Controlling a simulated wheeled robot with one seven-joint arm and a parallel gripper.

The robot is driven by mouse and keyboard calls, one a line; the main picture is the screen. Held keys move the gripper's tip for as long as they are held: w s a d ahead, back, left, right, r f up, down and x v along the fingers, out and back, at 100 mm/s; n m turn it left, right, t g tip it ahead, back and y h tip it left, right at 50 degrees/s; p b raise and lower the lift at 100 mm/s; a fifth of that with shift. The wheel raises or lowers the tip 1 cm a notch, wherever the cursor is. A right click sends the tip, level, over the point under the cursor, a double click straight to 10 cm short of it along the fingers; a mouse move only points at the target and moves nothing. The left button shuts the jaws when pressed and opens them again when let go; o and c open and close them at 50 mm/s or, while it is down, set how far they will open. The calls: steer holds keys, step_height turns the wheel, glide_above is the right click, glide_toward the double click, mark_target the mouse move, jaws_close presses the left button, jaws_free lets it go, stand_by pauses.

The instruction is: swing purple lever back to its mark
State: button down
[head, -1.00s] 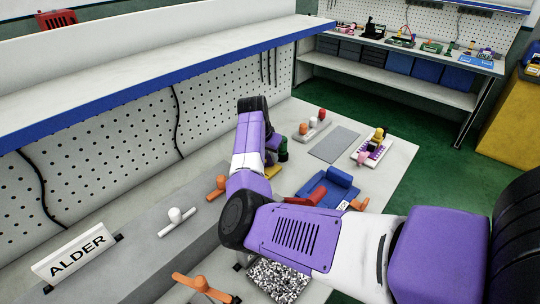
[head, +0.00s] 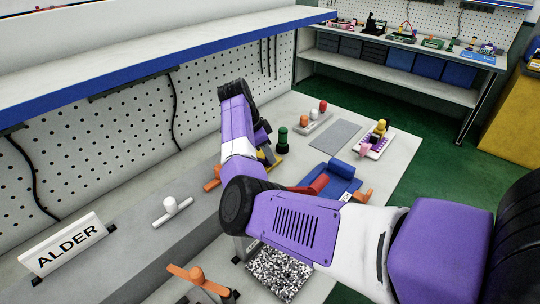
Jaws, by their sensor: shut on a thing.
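An orange handle (head: 212,179) lies left of my forearm, a white lever (head: 172,209) farther left. A red piece (head: 318,185) and blue holder (head: 335,178) sit to the right. A shelf (head: 150,80) overhangs the back.

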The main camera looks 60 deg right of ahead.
steer(key=shift+w+a+r+m+g+y+b, duration=0.1)
steer(key=shift+a+m+g+y+b, duration=0.25)
steer(key=shift+m, duration=0.35)
steer(key=shift+a+m+g+y+b, duration=0.15)
steer(key=shift+a+m+b, duration=0.25)
steer(key=shift+m, duration=0.3)
steer(key=c, duration=1.2)
jaws_free()
steer(key=shift+r, duration=0.1)
steer(key=v, duration=0.7)
steer(key=shift+r+b, duration=0.15)
steer(key=shift+b, duration=0.15)
